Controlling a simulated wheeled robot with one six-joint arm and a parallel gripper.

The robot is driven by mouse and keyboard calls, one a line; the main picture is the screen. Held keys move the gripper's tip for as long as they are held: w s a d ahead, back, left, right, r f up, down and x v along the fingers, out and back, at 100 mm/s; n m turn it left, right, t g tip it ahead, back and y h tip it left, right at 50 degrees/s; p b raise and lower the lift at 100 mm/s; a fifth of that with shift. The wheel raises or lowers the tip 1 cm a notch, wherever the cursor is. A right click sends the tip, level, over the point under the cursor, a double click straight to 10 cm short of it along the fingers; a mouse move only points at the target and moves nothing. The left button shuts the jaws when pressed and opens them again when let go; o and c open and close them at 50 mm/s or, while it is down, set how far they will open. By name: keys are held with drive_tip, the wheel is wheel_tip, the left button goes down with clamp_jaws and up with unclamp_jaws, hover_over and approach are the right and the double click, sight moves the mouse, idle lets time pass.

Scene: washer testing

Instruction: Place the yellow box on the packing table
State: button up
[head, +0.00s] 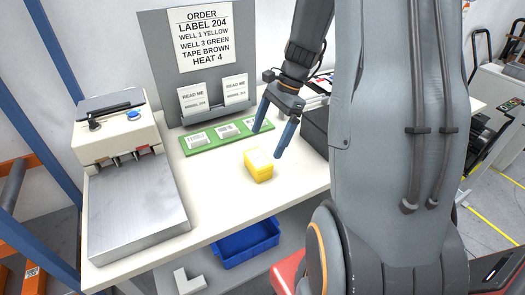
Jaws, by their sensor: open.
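The yellow box (258,165) sits on the pale tabletop of the table (225,195), near its front edge. It has a lighter top face. My gripper (267,143) is above and just behind the box, fingers pointing down and spread apart, with nothing between them. The right finger comes down close to the box's right side; I cannot tell whether it touches.
A machine with a metal plate (135,210) fills the table's left side. A green board (220,134) with white labelled pieces lies behind the box. An order sign (201,35) stands at the back. A blue bin (246,243) sits below the table's front edge.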

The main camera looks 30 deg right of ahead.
drive_tip(key=s+a+r+n+t+h, duration=0.1)
drive_tip(key=s+a+n+h, duration=0.3)
drive_tip(key=s+a+n, duration=0.8)
drive_tip(key=a+n, duration=0.1)
drive_tip(key=n, duration=0.5)
drive_tip(key=shift+r, duration=0.4)
drive_tip(key=shift+w+d, duration=0.1)
